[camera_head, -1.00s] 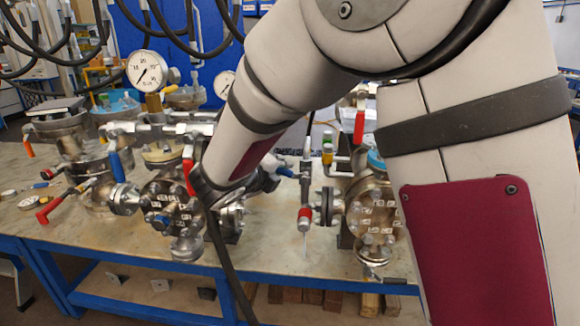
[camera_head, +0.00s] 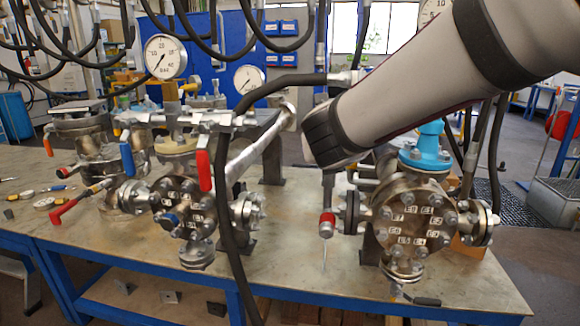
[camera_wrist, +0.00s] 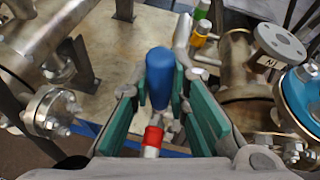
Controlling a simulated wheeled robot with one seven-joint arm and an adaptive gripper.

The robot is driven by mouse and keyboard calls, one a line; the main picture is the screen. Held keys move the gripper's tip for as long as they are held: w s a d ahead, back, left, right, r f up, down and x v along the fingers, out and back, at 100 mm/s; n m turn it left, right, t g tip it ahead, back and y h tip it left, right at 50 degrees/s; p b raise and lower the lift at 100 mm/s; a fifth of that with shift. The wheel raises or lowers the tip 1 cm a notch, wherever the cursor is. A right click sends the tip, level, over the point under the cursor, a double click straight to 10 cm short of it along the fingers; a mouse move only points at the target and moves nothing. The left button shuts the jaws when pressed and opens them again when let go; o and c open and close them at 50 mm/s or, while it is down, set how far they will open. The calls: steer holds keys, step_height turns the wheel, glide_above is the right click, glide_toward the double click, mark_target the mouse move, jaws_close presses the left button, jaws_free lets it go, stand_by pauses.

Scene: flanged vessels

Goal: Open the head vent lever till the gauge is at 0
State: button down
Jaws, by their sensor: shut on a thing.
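In the wrist view a blue lever handle (camera_wrist: 159,66) stands between the green pads of my gripper (camera_wrist: 160,94), which is shut on it. A red and silver fitting (camera_wrist: 152,140) lies just below it. In the head view my arm hides my gripper and the handle; a red-collared fitting (camera_head: 326,222) with a thin tube shows below the arm. A round white gauge (camera_head: 165,56) stands at upper left, its needle pointing down-left. A second gauge (camera_head: 248,79) is behind it, and a third (camera_head: 432,10) is partly cut off. I cannot tell which gauge belongs to this lever.
A flanged vessel (camera_head: 415,218) with a blue top stands right of the fitting. Another vessel (camera_head: 187,207) with red and blue handles stands left. Black hoses (camera_head: 232,200) hang in front. The bench (camera_head: 290,268) has bare room at its front middle.

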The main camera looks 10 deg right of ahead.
steer(key=shift+s+d+f+m+y+b, duration=0.15)
steer(key=shift+d+m+y+b, duration=0.4)
steer(key=shift+b, duration=0.75)
steer(key=c, duration=1.5)
jaws_free()
steer(key=shift+t, duration=0.3)
steer(key=shift+s+r, duration=0.15)
steer(key=shift+r, duration=0.1)
steer(key=v, duration=1.1)
steer(key=shift+s+r, duration=0.2)
steer(key=shift+s, duration=0.15)
